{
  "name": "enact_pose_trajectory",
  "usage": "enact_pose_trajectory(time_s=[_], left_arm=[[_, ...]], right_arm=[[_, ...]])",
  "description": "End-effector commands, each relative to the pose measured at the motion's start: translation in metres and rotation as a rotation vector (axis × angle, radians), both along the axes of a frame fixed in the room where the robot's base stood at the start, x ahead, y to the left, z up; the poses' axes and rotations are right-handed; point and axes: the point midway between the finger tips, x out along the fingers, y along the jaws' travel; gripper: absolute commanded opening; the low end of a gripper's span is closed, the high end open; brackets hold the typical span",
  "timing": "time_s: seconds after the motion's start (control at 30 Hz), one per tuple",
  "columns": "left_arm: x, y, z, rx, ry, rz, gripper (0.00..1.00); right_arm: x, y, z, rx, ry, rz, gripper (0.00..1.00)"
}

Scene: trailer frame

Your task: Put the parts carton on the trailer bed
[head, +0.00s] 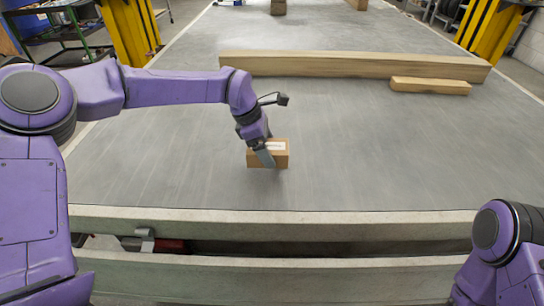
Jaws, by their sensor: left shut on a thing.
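The parts carton (280,158) is a small brown box with a white label on top. It is at the middle of the near part of the grey trailer bed (170,150); I cannot tell whether it touches the bed or is just above it. My left gripper (268,160) reaches down onto it from above and is shut on it. The fingers hide part of the carton's top and front. My right arm shows only at the lower right edge, and its gripper is out of view.
A long wooden beam (350,66) lies across the bed behind the carton, with a shorter wood block (430,86) in front of its right end. The near frame rail (330,224) edges the bed. Yellow posts (128,30) stand at the far left and right. Bed around the carton is clear.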

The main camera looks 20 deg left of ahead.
Motion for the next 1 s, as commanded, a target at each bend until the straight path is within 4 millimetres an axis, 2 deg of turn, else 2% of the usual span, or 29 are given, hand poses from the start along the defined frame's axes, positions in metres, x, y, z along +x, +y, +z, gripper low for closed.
enact_pose_trajectory(time_s=[0.1,0.27,0.6,0.63,0.7,0.9,1.0], left_arm=[[0.009,-0.002,-0.011,0.001,-0.001,-0.001,0.36],[0.009,-0.003,-0.039,0.0,0.0,-0.002,0.36],[0.009,-0.003,-0.044,-0.002,-0.001,-0.002,0.36],[0.008,-0.003,-0.044,0.0,0.0,-0.002,0.82],[0.008,-0.003,-0.044,0.0,0.0,-0.002,1.0],[0.008,-0.003,-0.042,0.0,-0.001,-0.002,1.0],[0.008,-0.001,-0.034,-0.001,-0.002,-0.001,1.0]], right_arm=[[0.0,0.0,0.0,0.0,0.0,0.0,0.43],[0.0,0.0,-0.003,0.0,0.0,0.0,0.43],[0.0,0.0,-0.004,0.0,0.0,0.0,0.43],[0.0,0.0,-0.004,0.0,0.0,0.0,0.43],[0.0,0.0,-0.004,0.0,0.0,0.0,0.43],[0.0,0.0,-0.003,0.0,0.0,0.0,0.43],[0.0,0.0,-0.001,0.0,0.0,0.0,0.43]])
